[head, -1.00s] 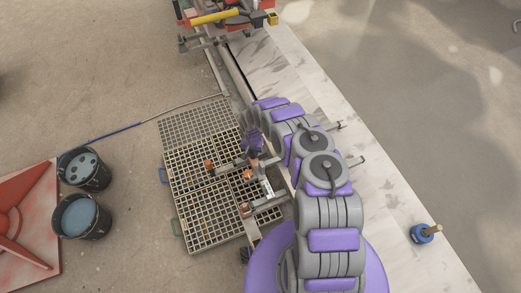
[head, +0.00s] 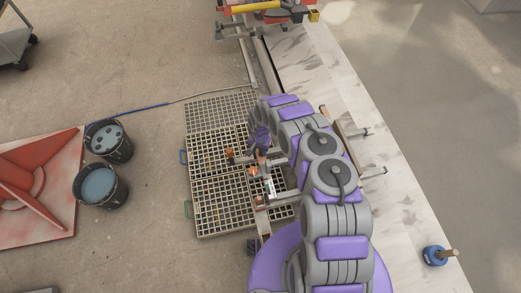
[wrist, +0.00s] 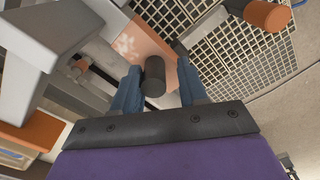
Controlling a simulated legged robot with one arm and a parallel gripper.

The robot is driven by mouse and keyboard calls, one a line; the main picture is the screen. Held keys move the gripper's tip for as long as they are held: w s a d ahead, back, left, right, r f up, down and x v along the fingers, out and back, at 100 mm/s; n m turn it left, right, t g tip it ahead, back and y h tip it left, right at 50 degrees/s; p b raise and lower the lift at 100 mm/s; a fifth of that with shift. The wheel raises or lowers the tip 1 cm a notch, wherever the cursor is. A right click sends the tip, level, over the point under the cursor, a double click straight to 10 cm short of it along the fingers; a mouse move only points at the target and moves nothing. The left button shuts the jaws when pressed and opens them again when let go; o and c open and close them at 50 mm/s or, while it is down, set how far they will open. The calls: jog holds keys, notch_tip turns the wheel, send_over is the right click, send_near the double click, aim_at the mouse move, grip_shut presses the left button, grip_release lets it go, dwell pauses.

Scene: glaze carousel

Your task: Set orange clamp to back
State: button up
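In the wrist view my gripper (wrist: 158,88) has its two blue fingers apart, one on each side of a dark cylindrical knob (wrist: 154,77). A gap shows between the knob and the right finger; contact on the left is unclear. The knob stands in front of an orange plate with a pale mark (wrist: 136,40), probably the orange clamp. In the head view my gripper (head: 262,152) points down over the grating, close to small orange parts (head: 253,170). My wrist hides part of that area, and the clamp's setting cannot be made out.
An orange-ended cylinder (wrist: 267,14) lies right of the fingers; a grey bracket (wrist: 45,60) is close on the left. Grating (head: 215,195) lies below. Two dark buckets (head: 98,186) and a red-and-white panel (head: 35,190) stand left. Open floor lies beyond.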

jog(key=shift+d, duration=0.15)
dwell(0.3)
jog(key=shift+r, duration=0.1)
notch_tip(320, 180, up, 17)
jog(key=p, duration=0.3)
jog(key=shift+r, duration=0.1)
dwell(0.6)
